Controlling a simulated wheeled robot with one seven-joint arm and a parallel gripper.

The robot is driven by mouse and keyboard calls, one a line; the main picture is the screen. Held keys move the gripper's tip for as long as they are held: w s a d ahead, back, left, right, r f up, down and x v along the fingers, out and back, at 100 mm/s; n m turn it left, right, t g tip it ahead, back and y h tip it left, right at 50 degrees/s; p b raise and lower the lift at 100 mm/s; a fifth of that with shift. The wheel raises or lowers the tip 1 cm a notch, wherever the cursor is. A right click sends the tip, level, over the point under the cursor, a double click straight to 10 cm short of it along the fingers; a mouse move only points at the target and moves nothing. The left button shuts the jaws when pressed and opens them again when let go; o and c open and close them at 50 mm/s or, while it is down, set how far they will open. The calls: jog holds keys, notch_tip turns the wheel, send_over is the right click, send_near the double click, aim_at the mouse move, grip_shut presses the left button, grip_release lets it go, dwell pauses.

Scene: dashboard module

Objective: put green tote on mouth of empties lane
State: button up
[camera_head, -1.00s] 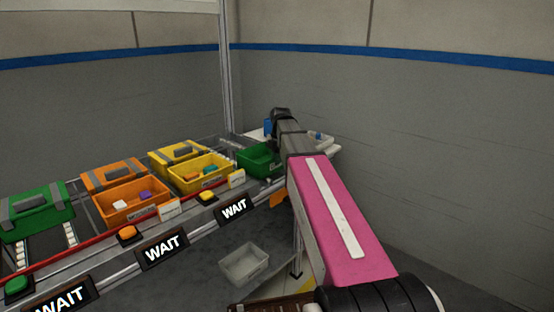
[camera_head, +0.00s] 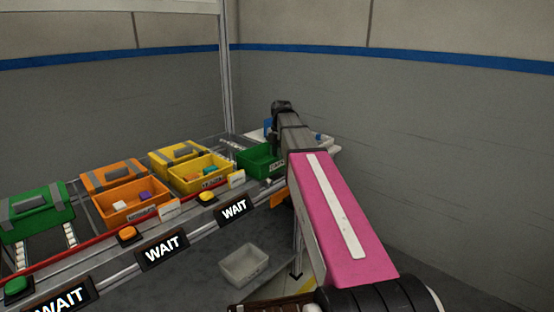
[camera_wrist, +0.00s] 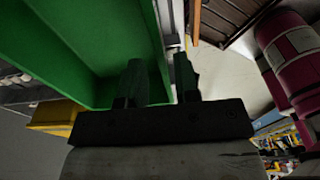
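An open green tote (camera_head: 259,157) stands at the far end of the row in the head view, beside the yellow tote and partly behind my arm. In the wrist view the green tote (camera_wrist: 98,42) fills the upper left, and its inside looks empty. My arm hides the fingers in the head view. The mouth of the empties lane cannot be clearly made out.
An orange tote (camera_head: 133,214) and a yellow tote (camera_head: 200,183) hold small items. Behind stand lidded totes in green (camera_head: 38,222), orange (camera_head: 113,180) and yellow (camera_head: 178,158). A WAIT sign (camera_head: 162,251) hangs on the front rail. A grey bin (camera_head: 244,265) sits below.

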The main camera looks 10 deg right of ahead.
notch_tip(320, 180, up, 9)
jog(key=shift+w+d, duration=0.3)
jog(key=shift+d, duration=0.15)
